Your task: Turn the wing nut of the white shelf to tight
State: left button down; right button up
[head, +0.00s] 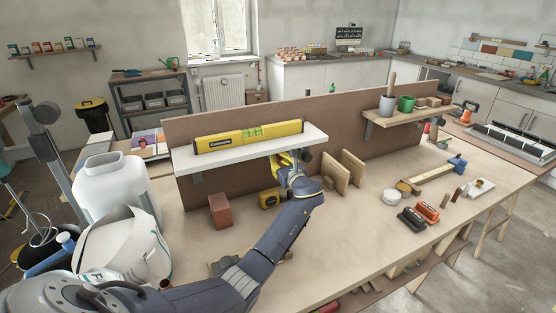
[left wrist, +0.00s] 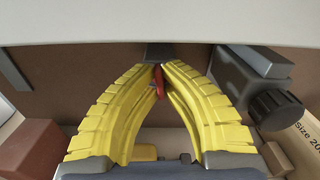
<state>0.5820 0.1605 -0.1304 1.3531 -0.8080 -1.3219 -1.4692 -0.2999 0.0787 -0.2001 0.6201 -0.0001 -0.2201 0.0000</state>
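The white shelf (head: 310,137) is fixed to a brown upright board and carries a yellow spirit level (head: 225,142). My left gripper (head: 283,160) reaches up under the shelf's right part. In the left wrist view, its yellow fingers (left wrist: 160,68) converge just below a dark bracket (left wrist: 160,53) under the shelf's pale edge (left wrist: 160,22). A small red wing nut (left wrist: 158,82) shows between the fingertips, which appear closed on it. Its wings are partly hidden by the fingers. In the head view the wing nut is hidden. My right gripper is not in view.
A dark clamp with a round knob (left wrist: 275,108) stands close right of the fingers. A red-brown block (head: 219,211), a yellow tape measure (head: 268,199) and upright wooden boards (head: 351,167) stand on the bench near my left arm. The bench front middle (head: 340,255) is clear.

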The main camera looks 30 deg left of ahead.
pick_arm(q)
jog(key=c, duration=1.6)
grip_release()
jog(key=shift+o, duration=0.2)
jog(key=v, duration=1.2)
